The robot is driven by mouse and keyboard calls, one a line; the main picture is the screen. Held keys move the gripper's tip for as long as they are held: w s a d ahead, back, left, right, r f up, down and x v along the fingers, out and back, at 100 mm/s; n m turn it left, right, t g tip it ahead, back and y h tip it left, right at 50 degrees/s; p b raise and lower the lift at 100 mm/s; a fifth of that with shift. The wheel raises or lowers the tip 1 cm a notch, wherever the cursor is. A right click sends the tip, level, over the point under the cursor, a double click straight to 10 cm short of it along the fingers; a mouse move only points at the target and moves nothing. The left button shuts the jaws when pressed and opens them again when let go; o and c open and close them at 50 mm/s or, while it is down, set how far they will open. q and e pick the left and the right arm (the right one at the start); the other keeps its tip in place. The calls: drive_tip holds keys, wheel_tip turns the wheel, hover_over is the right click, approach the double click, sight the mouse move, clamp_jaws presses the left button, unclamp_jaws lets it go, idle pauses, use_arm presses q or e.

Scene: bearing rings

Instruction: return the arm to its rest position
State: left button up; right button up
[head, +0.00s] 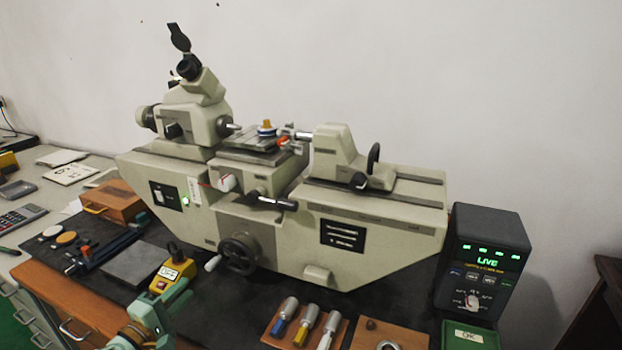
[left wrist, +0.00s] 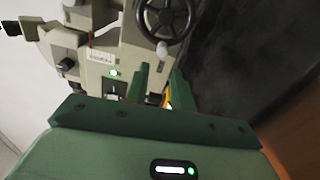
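My left gripper (head: 172,296) is at the bottom left of the head view, in front of the measuring machine (head: 215,205) and over the dark mat. Its green fingers (left wrist: 160,85) show in the left wrist view with a gap between them, and I see nothing held. Through and beyond the gap are the machine's front with its green lamp and the handwheel (left wrist: 166,18). A yellow labelled block (head: 175,272) shows right by the gripper in the head view; I cannot tell whether they touch. A little yellow also shows beside the right-hand finger in the left wrist view. My right gripper is not in view.
The handwheel (head: 238,253) juts out right of the gripper. A wooden block with several plungers (head: 308,325), a ring (head: 388,344) and a green box (head: 470,336) lie further right. A grey plate (head: 138,263) and a wooden box (head: 113,203) are left. A display unit (head: 484,265) stands right.

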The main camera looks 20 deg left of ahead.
use_arm(q)
drive_tip(key=s+d+f+m+g+y, duration=0.3)
drive_tip(key=s+d+m+g, duration=0.35)
drive_tip(key=s+m, duration=0.55)
drive_tip(key=s+d+f+m+g+y, duration=0.3)
drive_tip(key=s+d+m+g, duration=0.35)
drive_tip(key=m, duration=0.65)
drive_tip(key=s+d+f+g+h, duration=0.1)
drive_tip(key=s+d+f, duration=0.15)
drive_tip(key=f, duration=0.95)
drive_tip(key=s+d+f+h, duration=0.2)
drive_tip(key=s+f, duration=0.2)
drive_tip(key=f, duration=0.8)
drive_tip(key=s+f+n+g, duration=0.1)
drive_tip(key=s+f, duration=0.7)
drive_tip(key=s, duration=0.3)
drive_tip(key=s+f+n+g+h, duration=0.1)
drive_tip(key=s+f+n+g, duration=0.1)
drive_tip(key=s+f, duration=0.6)
drive_tip(key=s, duration=0.2)
drive_tip(key=shift+s+g, duration=0.3)
drive_tip(key=shift+s, duration=0.05)
